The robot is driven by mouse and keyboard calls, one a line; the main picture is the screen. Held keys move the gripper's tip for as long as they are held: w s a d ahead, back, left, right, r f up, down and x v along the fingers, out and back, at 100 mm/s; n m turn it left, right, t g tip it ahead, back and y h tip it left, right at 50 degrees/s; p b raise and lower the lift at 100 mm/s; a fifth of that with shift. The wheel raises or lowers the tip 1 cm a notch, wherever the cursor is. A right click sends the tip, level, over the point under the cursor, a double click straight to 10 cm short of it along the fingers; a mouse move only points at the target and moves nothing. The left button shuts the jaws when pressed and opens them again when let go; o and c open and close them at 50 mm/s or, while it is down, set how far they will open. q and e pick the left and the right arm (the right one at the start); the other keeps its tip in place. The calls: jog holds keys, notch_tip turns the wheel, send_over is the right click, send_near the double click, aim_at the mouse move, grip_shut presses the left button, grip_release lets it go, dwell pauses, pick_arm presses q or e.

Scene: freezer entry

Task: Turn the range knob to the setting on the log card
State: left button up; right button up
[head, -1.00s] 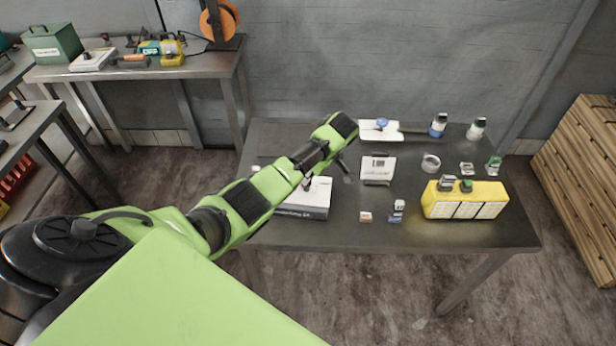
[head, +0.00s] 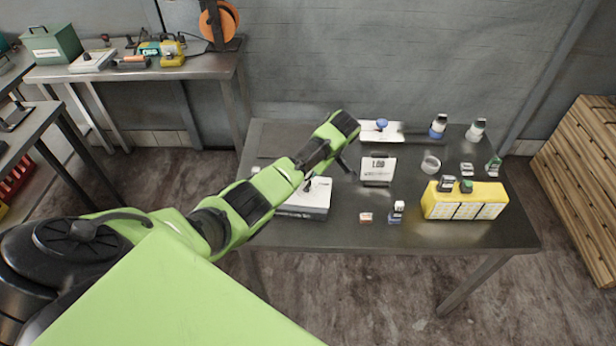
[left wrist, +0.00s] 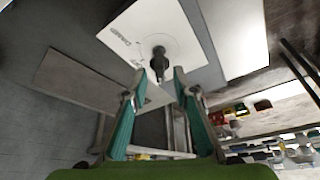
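The range box is a white box (head: 312,208) at the left front of the table, with a black knob (head: 307,184) on top. In the left wrist view its white panel (left wrist: 190,28) carries printed lettering and the black knob (left wrist: 158,62). My left gripper (left wrist: 160,74) is open, with teal fingers. The knob appears between and just beyond the fingertips; contact cannot be told. My right gripper is out of view.
A white plate with a blue knob (head: 381,125) lies behind the card. A yellow box (head: 464,205), small bottles (head: 438,127), a ring (head: 430,164) and small blocks (head: 366,217) occupy the right side. A flat dark mat (head: 276,145) lies at the back left.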

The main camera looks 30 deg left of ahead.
pick_arm(q)
jog(key=v, duration=1.1)
jog(key=shift+r, duration=0.1)
